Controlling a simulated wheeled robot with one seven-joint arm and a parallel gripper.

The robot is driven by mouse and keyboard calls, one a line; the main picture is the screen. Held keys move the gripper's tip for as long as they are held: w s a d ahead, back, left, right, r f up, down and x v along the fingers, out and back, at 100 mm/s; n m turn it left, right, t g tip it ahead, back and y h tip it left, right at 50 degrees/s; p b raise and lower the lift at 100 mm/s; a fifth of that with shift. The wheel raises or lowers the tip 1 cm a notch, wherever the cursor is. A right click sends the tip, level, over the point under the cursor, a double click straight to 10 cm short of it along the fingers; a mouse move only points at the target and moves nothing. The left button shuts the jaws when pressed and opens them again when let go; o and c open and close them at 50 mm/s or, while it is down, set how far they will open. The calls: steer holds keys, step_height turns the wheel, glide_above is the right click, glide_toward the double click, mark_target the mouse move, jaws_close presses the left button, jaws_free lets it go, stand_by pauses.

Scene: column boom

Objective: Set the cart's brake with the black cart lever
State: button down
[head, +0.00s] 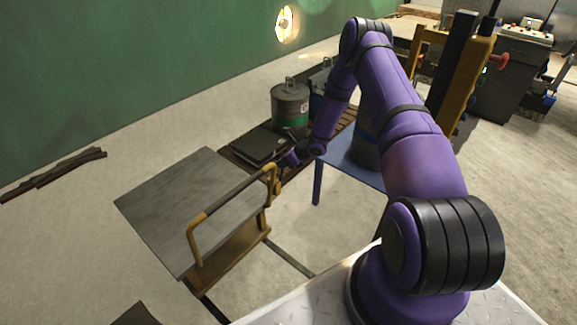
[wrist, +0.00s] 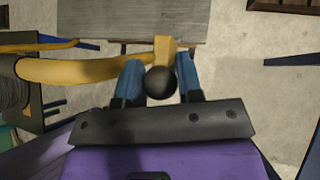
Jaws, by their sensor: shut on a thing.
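The cart (head: 185,205) stands left of centre in the head view, with a flat grey top and a yellow push handle (head: 230,196) along its near right side. In the wrist view the cart top (wrist: 130,22) lies at the upper middle and the yellow handle (wrist: 75,70) runs in from the left. The black cart lever's round knob (wrist: 160,83) sits between the two blue fingers of my gripper (wrist: 160,88), which is shut on it. In the head view my gripper (head: 279,172) is at the far end of the handle, and the lever is hidden there.
A blue table (head: 350,168) stands just right of my gripper. A drum (head: 290,106) and a dark flat case (head: 258,146) rest on a slatted pallet behind. Dark planks (head: 55,174) lie on the floor at left.

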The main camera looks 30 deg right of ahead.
steer(key=shift+w+a+r, duration=0.1)
steer(key=shift+w+a, duration=0.05)
steer(key=shift+w, duration=0.25)
steer(key=c, duration=0.8)
jaws_free()
